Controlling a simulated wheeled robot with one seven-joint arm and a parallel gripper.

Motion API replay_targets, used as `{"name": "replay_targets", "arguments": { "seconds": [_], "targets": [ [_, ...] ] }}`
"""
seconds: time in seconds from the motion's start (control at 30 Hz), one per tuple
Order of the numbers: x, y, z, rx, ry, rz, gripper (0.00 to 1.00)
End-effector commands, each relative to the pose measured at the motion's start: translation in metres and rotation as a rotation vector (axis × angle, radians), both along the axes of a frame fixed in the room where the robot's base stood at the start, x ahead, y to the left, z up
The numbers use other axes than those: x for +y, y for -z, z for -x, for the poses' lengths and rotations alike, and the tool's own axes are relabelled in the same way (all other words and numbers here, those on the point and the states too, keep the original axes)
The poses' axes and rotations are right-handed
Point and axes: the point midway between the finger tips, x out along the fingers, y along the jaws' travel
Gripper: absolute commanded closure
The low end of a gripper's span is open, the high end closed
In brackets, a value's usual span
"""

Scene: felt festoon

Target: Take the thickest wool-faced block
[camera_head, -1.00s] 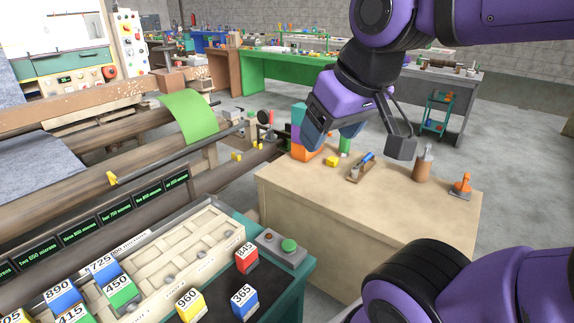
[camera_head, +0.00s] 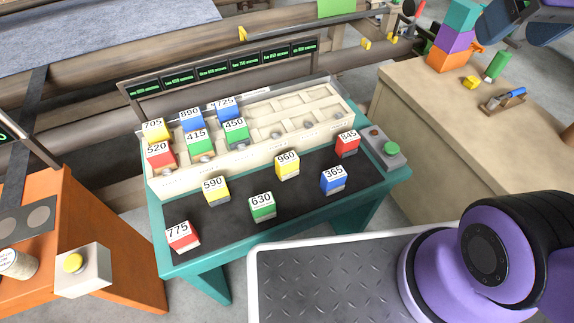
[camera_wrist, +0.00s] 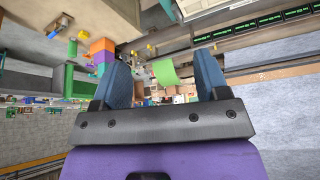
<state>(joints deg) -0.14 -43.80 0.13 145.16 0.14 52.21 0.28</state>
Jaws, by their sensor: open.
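Numbered blocks with white tops are on the teal bench in the head view. On the dark front mat stand yellow 960 (camera_head: 287,166), red 845 (camera_head: 346,145), blue 365 (camera_head: 334,180), yellow 590 (camera_head: 215,191), green 630 (camera_head: 262,207) and red 775 (camera_head: 182,237). In the cream rack are yellow 705 (camera_head: 154,132), blue 890 (camera_head: 191,122), blue 725 (camera_head: 226,110), red 520 (camera_head: 160,157), green 415 (camera_head: 198,142) and green 450 (camera_head: 235,132). I cannot tell which faces are wool. My gripper (camera_wrist: 164,85) is open and empty, raised away from the blocks.
The cream rack (camera_head: 312,107) has empty slots on its right, below green-lettered displays (camera_head: 212,71). A button box (camera_head: 383,147) sits at the bench's right end. A beige table (camera_head: 420,110) with stacked coloured blocks (camera_head: 455,35) stands right. An orange stand (camera_head: 75,235) is left.

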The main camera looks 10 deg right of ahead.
Motion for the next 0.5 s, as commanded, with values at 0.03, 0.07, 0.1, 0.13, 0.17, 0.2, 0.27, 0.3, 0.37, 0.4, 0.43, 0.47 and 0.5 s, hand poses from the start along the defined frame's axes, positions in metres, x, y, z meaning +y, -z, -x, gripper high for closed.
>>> {"name": "replay_targets", "arguments": {
  "seconds": [0.03, 0.07, 0.1, 0.13, 0.17, 0.2, 0.27, 0.3, 0.37, 0.4, 0.43, 0.47, 0.5],
  "targets": [
    [0.0, 0.0, 0.0, 0.0, 0.0, 0.0, 0.32],
    [0.0, 0.0, 0.0, 0.0, 0.0, 0.0, 0.28],
    [0.0, 0.0, 0.0, 0.001, 0.0, 0.0, 0.18],
    [0.0, 0.0, -0.001, 0.002, -0.001, 0.0, 0.11],
    [0.001, 0.001, -0.003, 0.004, -0.003, -0.001, 0.06],
    [0.002, 0.002, -0.006, 0.009, -0.006, 0.0, 0.06],
    [0.004, 0.004, -0.013, 0.02, -0.013, -0.001, 0.06],
    [0.006, 0.006, -0.019, 0.029, -0.02, -0.002, 0.06],
    [0.011, 0.01, -0.032, 0.045, -0.033, -0.003, 0.06],
    [0.015, 0.014, -0.041, 0.058, -0.04, -0.005, 0.06],
    [0.018, 0.017, -0.048, 0.067, -0.047, -0.005, 0.06],
    [0.022, 0.02, -0.055, 0.077, -0.054, -0.006, 0.06],
    [0.026, 0.024, -0.064, 0.088, -0.063, -0.006, 0.06]
  ]
}}
